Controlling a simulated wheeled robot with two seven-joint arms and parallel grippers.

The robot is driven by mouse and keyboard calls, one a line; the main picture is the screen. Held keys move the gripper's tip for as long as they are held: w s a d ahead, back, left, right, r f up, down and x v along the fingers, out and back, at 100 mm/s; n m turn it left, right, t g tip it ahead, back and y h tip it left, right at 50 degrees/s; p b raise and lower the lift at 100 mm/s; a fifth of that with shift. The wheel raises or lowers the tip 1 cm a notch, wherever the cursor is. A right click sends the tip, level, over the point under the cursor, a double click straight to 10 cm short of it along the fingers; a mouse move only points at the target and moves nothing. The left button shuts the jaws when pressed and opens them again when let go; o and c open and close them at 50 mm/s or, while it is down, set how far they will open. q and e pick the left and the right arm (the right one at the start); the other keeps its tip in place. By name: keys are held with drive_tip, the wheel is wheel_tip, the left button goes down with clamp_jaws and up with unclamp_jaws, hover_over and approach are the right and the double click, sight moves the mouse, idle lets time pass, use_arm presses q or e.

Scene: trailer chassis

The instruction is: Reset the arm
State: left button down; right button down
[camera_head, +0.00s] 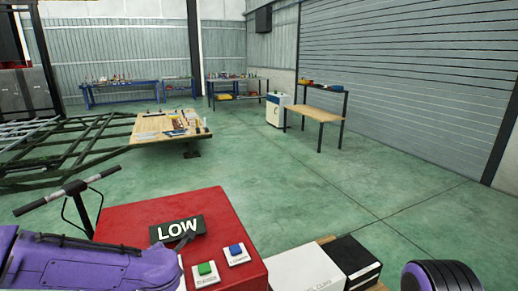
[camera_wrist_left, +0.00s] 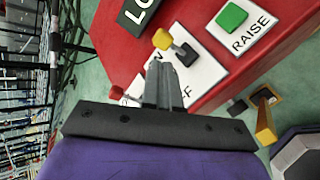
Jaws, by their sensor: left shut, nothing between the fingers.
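My purple left arm comes in from the lower left in the head view, in front of a red control box (camera_head: 150,218). My left gripper (camera_wrist_left: 164,68) is shut and empty in the wrist view. Its fingertips are close to a yellow-tipped lever (camera_wrist_left: 163,40) on a white plate (camera_wrist_left: 197,80) of the box; I cannot tell whether they touch. The plate's lettering is partly hidden by the fingers. A green button (camera_head: 205,268) and a blue button (camera_head: 236,249) sit on the box top, beside a black "LOW" sign (camera_head: 177,229). My right gripper is not in view.
A T-shaped handle (camera_head: 68,191) stands left of the box. White and black boxes (camera_head: 312,270) lie to its right. A green chassis frame (camera_head: 70,150) with a wooden board of tools (camera_head: 150,126) is farther back. Open green floor lies at centre and right.

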use_arm(q)
drive_tip(key=s+d+f+m+g, duration=0.1)
drive_tip(key=s+f+m, duration=0.4)
drive_tip(key=f, duration=0.2)
drive_tip(key=s+d+f+m, duration=0.1)
drive_tip(key=s+f+m, duration=0.3)
drive_tip(key=f+m, duration=0.25)
drive_tip(key=s+a+f+m+g, duration=0.1)
drive_tip(key=s+f+m, duration=0.2)
drive_tip(key=s, duration=0.5)
drive_tip(key=s+a+f+m+g, duration=0.2)
drive_tip(key=s+f, duration=0.4)
drive_tip(key=s, duration=0.3)
drive_tip(key=s+a+f+m+g+h, duration=0.1)
drive_tip(key=s+f+m, duration=0.3)
drive_tip(key=s, duration=0.4)
drive_tip(key=shift+s+a+f+m+g, duration=0.35)
drive_tip(key=shift+a+f+g, duration=0.15)
drive_tip(key=shift+a+g, duration=0.1)
drive_tip(key=shift+d, duration=0.1)
